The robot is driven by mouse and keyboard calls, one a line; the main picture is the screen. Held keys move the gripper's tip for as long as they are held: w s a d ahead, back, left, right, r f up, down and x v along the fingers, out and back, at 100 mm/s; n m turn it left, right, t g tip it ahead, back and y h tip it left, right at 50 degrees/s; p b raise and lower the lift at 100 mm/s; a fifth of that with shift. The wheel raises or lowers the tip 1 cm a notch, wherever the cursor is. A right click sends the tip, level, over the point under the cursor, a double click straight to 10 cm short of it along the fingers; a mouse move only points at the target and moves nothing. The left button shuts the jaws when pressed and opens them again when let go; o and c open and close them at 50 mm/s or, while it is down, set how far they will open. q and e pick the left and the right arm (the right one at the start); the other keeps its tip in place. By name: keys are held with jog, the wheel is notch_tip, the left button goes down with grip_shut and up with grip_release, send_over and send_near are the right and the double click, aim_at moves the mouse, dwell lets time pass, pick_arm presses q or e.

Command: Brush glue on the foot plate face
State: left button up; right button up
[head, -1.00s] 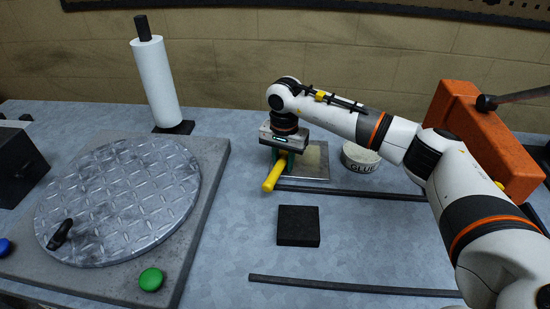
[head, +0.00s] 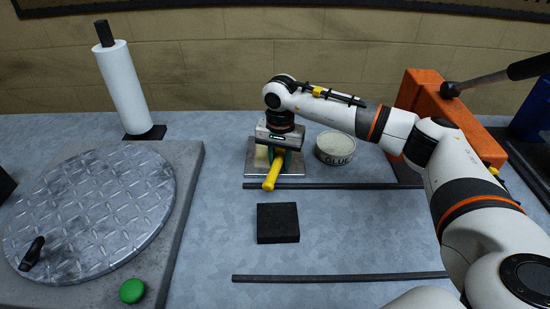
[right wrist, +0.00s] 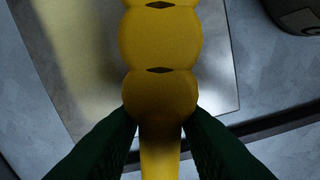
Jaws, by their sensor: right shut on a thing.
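My right gripper (head: 279,158) is shut on the yellow handle of a brush (head: 271,177), over the metal foot plate (head: 297,171). In the right wrist view its dark green fingers (right wrist: 160,118) pinch the ribbed yellow handle (right wrist: 160,45). The bristles are hidden, so I cannot tell whether they touch the plate. The plate (right wrist: 215,85) lies flat below and has a yellowish band on its left part; I cannot tell for certain that it is glue. A round pot marked GLUE (head: 335,156) stands right of the plate. My left gripper is out of view.
A black square block (head: 278,222) lies between two dark bars (head: 340,186) (head: 340,277). An orange jack body (head: 425,90) stands at the back right. A paper roll (head: 122,85) and a slab with a round tread plate (head: 90,210) are on the left.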

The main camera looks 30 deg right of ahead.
jog(key=shift+s+d+f, duration=0.15)
jog(key=shift+d, duration=0.6)
jog(key=shift+s+a, duration=0.5)
jog(key=shift+a, duration=0.05)
jog(key=shift+w+a+r, duration=0.1)
jog(key=shift+a+r, duration=0.15)
jog(key=shift+a, duration=0.5)
jog(key=shift+a, duration=0.15)
